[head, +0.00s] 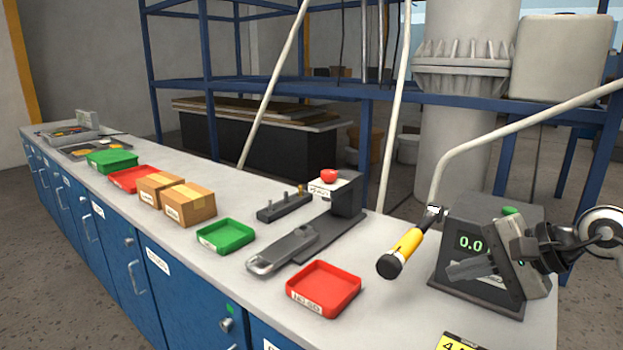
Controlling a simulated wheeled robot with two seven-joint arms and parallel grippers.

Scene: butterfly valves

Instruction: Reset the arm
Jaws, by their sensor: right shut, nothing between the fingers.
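My right gripper (472,268) comes in from the right edge on a dark arm. Its fingers point left and are shut with nothing between them. It is in front of a dark box with a green "0.0" readout (470,243) and hides part of that box. I cannot tell whether it touches it. My left gripper and left arm are not in the view.
A yellow cylinder with a black end (408,244) hangs at a bent white pipe, left of the gripper. The grey bench holds a red tray (323,287), a green tray (226,235), cardboard boxes (188,202) and a grey tool fixture (290,243).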

